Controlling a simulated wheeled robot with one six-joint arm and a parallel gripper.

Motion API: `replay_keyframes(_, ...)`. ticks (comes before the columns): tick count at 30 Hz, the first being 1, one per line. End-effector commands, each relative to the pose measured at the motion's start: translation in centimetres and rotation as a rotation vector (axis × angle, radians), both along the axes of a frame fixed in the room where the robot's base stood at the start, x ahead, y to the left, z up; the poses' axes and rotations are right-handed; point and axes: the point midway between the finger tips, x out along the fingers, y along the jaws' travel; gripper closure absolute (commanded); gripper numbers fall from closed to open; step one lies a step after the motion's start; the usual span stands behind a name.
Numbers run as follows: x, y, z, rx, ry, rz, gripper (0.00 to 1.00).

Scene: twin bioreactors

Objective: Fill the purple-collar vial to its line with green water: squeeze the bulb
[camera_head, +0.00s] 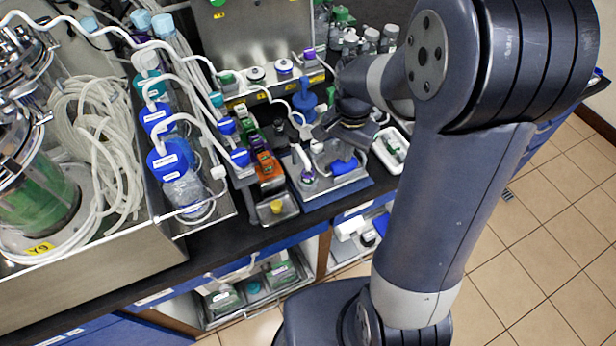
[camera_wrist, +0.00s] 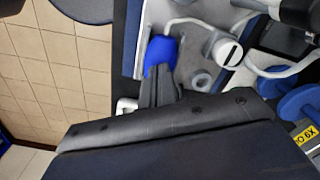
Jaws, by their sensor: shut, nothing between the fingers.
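The blue squeeze bulb (camera_head: 344,165) lies in a shallow metal tray at the bench's front edge. It also shows in the wrist view (camera_wrist: 161,50), just beyond my fingertips. My gripper (camera_wrist: 157,72) is shut, its dark fingers together and pointing at the bulb; I cannot tell if the tips touch it. In the head view my gripper is mostly hidden by dark shapes near the tray. A small vial with a purple collar (camera_head: 308,177) stands at the tray's left side, with a white tube running to it. Its liquid level and line are too small to see.
Blue-capped bottles (camera_head: 178,175) and looping tubes crowd the left. Tiled floor lies open at right.

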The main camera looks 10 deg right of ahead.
Motion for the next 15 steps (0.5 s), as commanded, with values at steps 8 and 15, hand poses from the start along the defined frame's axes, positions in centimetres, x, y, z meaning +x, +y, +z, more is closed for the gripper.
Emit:
replay_keyframes(8, 0.0, 0.0, -0.51, 0.0, 0.0, 0.0, 1.0)
replay_keyframes(15, -0.01, 0.0, -1.22, 0.0, 0.0, 0.0, 1.0)
